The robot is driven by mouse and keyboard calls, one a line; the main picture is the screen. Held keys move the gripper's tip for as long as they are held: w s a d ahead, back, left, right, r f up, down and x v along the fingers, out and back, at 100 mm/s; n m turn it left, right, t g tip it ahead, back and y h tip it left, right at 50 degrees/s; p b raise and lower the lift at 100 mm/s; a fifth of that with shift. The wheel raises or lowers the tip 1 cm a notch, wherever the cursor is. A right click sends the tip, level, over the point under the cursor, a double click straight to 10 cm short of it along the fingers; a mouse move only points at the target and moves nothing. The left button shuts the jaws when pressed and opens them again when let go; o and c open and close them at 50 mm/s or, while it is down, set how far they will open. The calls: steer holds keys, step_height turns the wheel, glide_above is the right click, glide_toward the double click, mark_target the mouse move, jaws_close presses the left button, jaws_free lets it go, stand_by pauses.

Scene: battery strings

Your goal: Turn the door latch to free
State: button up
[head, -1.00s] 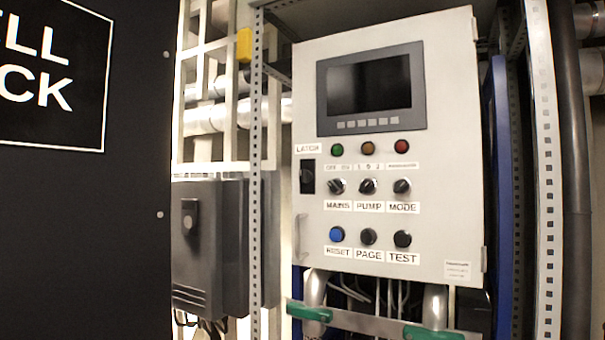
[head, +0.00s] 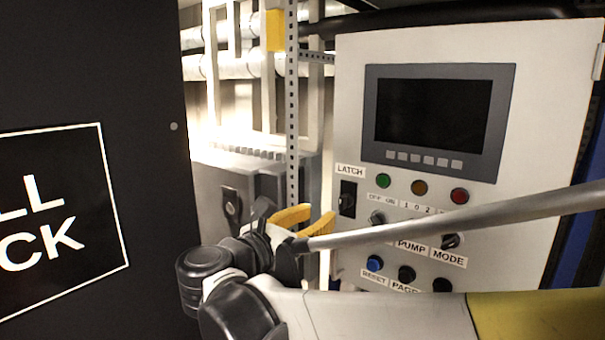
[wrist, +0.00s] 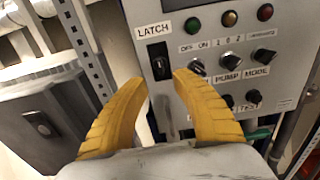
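The door latch (head: 347,198) is a small black upright plate with a knob, under a white LATCH label on the left side of the grey panel door (head: 440,45). In the wrist view the latch (wrist: 159,62) lies ahead of my gripper (wrist: 158,82), between the two yellow fingertips and nearer the right one. In the head view my gripper (head: 318,214) is left of and slightly below the latch. The yellow fingers are spread apart with nothing between them. They look short of the panel and do not appear to touch the latch.
The panel carries a dark screen (head: 432,110), coloured lamps, rotary knobs such as the MAINS-row knob (head: 377,217), and a blue RESET button (head: 375,263). A perforated metal post (head: 292,110) and a grey box (wrist: 50,125) stand left. A black cabinet (head: 90,80) fills the far left.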

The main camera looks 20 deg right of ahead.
mark_target(341, 199)
steer(key=x, duration=0.3)
steer(key=p+x, duration=0.1)
steer(key=x, duration=0.6)
steer(key=shift+w+d+r, duration=0.2)
steer(key=shift+d+r, duration=0.05)
steer(key=shift+s+a, duration=0.15)
jaws_close()
